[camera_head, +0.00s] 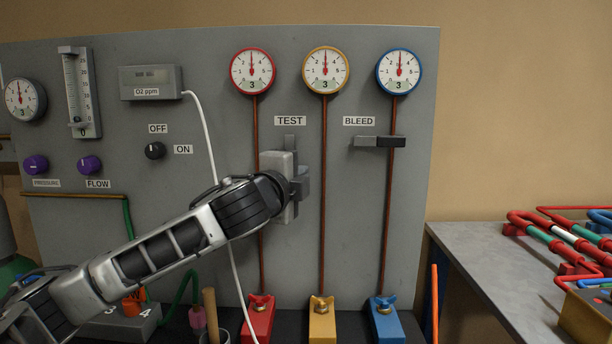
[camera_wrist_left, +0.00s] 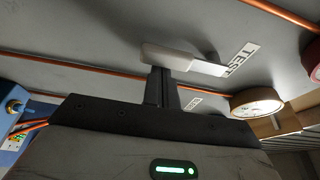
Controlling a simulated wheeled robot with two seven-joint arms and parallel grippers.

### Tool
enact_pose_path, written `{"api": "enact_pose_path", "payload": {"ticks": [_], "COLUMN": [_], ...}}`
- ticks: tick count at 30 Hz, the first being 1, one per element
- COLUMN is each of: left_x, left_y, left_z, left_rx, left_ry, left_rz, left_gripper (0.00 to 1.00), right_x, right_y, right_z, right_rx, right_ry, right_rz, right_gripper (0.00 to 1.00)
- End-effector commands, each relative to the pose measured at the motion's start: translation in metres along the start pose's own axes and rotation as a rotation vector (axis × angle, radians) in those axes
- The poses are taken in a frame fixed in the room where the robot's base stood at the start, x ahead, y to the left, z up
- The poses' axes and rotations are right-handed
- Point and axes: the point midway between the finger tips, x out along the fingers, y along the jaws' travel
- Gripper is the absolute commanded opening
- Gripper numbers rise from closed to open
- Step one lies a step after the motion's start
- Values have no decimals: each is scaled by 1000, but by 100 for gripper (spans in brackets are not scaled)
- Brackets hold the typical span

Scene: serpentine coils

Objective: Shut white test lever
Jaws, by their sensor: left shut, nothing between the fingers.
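The white test lever (camera_wrist_left: 185,58) shows in the left wrist view, mounted on the grey panel beside the TEST label (camera_wrist_left: 238,60). It lies roughly along the copper pipe's direction, so upright on the panel. My left gripper (camera_head: 300,184) is shut and empty, in front of the panel. Its fingertips (camera_wrist_left: 160,72) are at the lever's white end; I cannot tell whether they touch it. My right gripper is not in view.
A BLEED lever (camera_head: 379,142) lies level across the blue gauge's pipe, right of my gripper. Red, yellow and blue gauges (camera_head: 325,70) sit above. A white cable (camera_head: 208,135) hangs by my left arm. A grey table (camera_head: 480,265) with coils stands at right.

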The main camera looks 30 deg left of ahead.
Motion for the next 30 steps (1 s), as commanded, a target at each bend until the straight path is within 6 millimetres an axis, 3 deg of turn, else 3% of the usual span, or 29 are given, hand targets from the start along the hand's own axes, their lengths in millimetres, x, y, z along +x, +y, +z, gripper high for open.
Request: {"api": "enact_pose_path", "payload": {"ticks": [30], "left_x": [-6], "left_y": [-1], "left_z": [16], "left_rx": [139], "left_ry": [-14], "left_rz": [50], "left_gripper": [0], "right_x": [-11], "right_y": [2], "right_z": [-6], "right_rx": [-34], "right_ry": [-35], "right_rz": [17], "right_gripper": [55]}}
